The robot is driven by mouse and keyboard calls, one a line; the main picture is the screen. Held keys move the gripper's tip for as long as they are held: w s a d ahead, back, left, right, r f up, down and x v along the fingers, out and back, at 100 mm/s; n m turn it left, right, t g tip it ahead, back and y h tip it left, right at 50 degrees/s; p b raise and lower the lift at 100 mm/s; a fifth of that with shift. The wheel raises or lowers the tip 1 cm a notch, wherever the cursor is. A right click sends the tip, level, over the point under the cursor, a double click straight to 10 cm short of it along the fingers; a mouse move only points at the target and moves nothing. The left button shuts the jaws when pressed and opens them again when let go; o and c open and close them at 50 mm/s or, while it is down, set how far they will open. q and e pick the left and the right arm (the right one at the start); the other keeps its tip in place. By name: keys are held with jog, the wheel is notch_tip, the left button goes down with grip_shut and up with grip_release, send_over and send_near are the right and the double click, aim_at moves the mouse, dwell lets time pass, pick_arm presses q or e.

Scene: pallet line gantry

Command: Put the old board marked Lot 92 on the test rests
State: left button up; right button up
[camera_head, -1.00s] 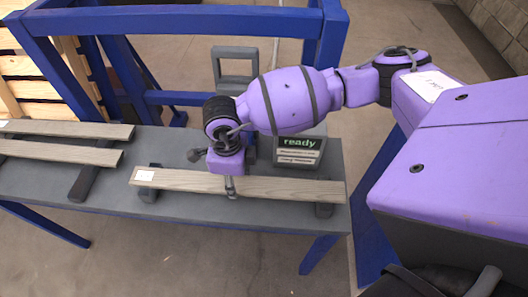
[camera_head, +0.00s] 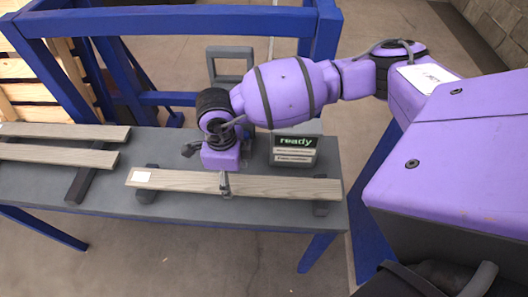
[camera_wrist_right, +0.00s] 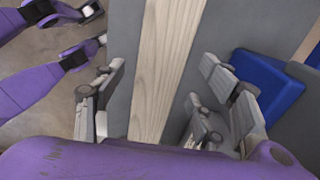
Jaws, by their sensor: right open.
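A grey-brown wooden board (camera_head: 275,187) with a small white label (camera_head: 141,177) lies across two dark rests on the grey bench. The left rest (camera_head: 147,196) and the right rest (camera_head: 320,209) show under its ends. The label's writing is too small to read. My right gripper (camera_head: 224,184) is at the middle of the board, pointing down from above. In the right wrist view the board (camera_wrist_right: 165,50) runs between the spread fingers (camera_wrist_right: 162,66), with a gap on each side. My left gripper is not seen in the head view.
A display reading "ready" (camera_head: 295,143) stands behind the board. Two more boards (camera_head: 65,131) (camera_head: 60,153) lie on a dark support (camera_head: 80,186) at the bench's left. A blue frame (camera_head: 170,22) rises behind the bench (camera_head: 240,214). Slatted wood (camera_head: 30,70) stands at the far left.

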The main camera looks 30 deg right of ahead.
aim_at(231, 183)
notch_tip(231, 183, up, 10)
jog(key=shift+r, duration=0.25)
